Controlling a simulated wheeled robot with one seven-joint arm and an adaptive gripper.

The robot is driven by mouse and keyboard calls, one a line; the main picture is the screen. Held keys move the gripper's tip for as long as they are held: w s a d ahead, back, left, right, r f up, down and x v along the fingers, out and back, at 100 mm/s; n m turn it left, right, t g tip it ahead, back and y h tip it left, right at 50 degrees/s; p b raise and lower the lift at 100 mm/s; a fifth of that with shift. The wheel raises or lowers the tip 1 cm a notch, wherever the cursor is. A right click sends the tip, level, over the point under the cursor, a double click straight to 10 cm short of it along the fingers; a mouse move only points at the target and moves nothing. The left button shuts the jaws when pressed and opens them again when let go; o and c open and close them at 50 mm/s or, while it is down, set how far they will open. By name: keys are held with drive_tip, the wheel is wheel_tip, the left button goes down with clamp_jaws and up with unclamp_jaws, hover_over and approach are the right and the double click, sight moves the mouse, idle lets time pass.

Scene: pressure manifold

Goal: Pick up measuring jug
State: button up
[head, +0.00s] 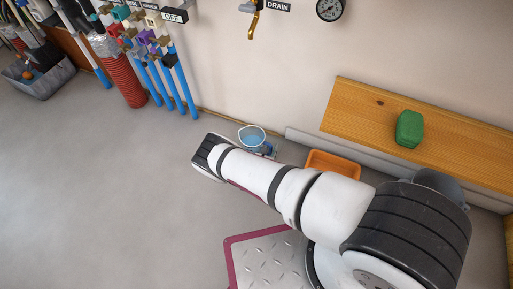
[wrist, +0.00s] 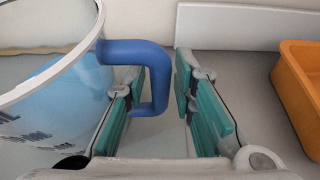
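The measuring jug is clear with dark markings, blue contents or tint and a blue handle. In the wrist view the jug (wrist: 45,95) fills the left side, cut off by the frame edge. Its blue handle (wrist: 158,80) reaches into the gap between my fingers. My gripper (wrist: 160,95) is open, with teal pads; the left finger appears to be in the handle's loop and the right finger stands clear of it. In the head view the jug (head: 252,135) stands on the floor by the wall, partly hidden by my arm, and my fingers are mostly hidden.
An orange bin (head: 333,165) stands right of the jug, also in the wrist view (wrist: 302,85). A wooden bench (head: 430,125) holds a green object (head: 409,129). Blue pipes (head: 175,88) and a red hose (head: 122,80) stand left. Open floor (head: 90,190) lies left.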

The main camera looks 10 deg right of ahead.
clamp_jaws()
drive_tip(key=shift+r, duration=0.25)
